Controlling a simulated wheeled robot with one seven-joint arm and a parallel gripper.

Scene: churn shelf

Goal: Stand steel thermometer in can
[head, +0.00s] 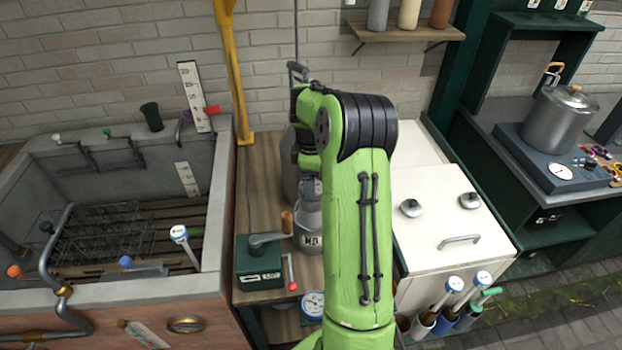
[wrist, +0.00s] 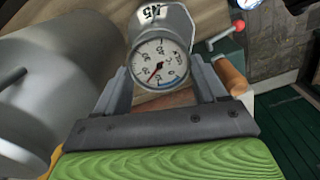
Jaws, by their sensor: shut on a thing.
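In the wrist view, a round white dial with a red needle (wrist: 158,64), the thermometer's head, sits between the two fingers of my gripper (wrist: 160,78). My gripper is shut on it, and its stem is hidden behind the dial. In the head view, a small grey can (head: 309,218) with a dark-lettered label stands on the wooden bench, partly behind my arm. My gripper is just above this can, mostly hidden by my arm. I cannot tell whether the stem is inside the can.
A large grey vessel (wrist: 60,75) stands close to my gripper in the wrist view. A green box with a crank (head: 259,262) is beside the can. A stone trough (head: 215,225) is left, a white cabinet (head: 450,225) right.

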